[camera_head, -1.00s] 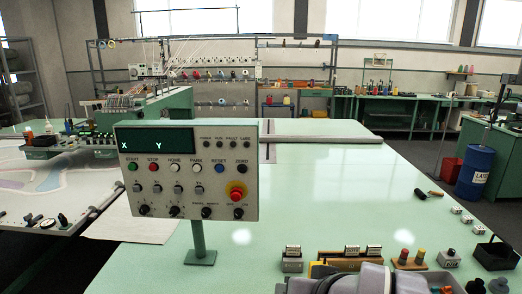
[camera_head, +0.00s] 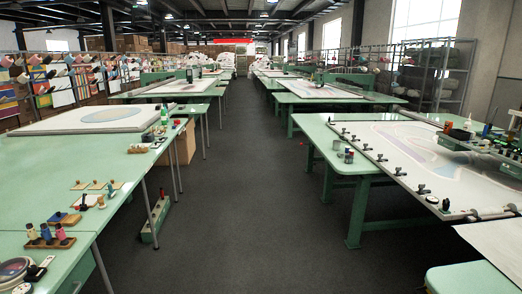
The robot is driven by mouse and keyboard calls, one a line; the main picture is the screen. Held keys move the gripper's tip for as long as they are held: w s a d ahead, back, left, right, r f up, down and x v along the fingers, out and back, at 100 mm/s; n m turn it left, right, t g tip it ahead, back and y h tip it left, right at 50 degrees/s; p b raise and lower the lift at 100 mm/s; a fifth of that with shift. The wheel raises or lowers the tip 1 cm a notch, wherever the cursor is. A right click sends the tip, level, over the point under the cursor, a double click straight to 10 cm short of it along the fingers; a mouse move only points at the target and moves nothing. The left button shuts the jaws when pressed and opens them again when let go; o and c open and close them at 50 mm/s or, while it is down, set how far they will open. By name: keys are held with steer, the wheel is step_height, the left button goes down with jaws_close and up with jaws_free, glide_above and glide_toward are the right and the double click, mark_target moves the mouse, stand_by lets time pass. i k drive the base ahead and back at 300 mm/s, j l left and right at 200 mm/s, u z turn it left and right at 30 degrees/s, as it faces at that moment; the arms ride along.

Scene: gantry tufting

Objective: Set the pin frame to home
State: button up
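A white stretched cloth with a pale pink and blue pattern lies on the green table at the right; it looks like the pin frame (camera_head: 395,165). Dark clamps (camera_head: 398,171) sit along its near left edge. Its right part runs out of the picture. The control panel with the display and buttons is not in view now. My gripper is not in view.
A wide grey aisle (camera_head: 238,180) runs clear down the middle. The left green table (camera_head: 85,165) carries spools, small tools and another stretched cloth (camera_head: 95,119). A green box (camera_head: 155,220) stands on the floor by it. Shelves (camera_head: 425,75) stand at the back right.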

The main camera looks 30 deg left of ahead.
mark_target(474, 184)
steer(key=u, duration=0.45)
steer(key=i+j+u, duration=0.4)
steer(key=i, duration=0.9)
steer(key=i+j+u, duration=0.1)
steer(key=i+u, duration=0.3)
steer(key=i, duration=0.95)
steer(key=i+z, duration=0.1)
steer(key=i, duration=1.45)
steer(key=i+j, duration=0.1)
steer(key=i, duration=1.4)
steer(key=i+l+z, duration=0.15)
steer(key=i+z, duration=0.65)
steer(key=z, duration=0.15)
steer(key=i+z, duration=0.5)
steer(key=i+j+z, duration=0.3)
steer(key=z, duration=0.2)
steer(key=i+z, duration=0.35)
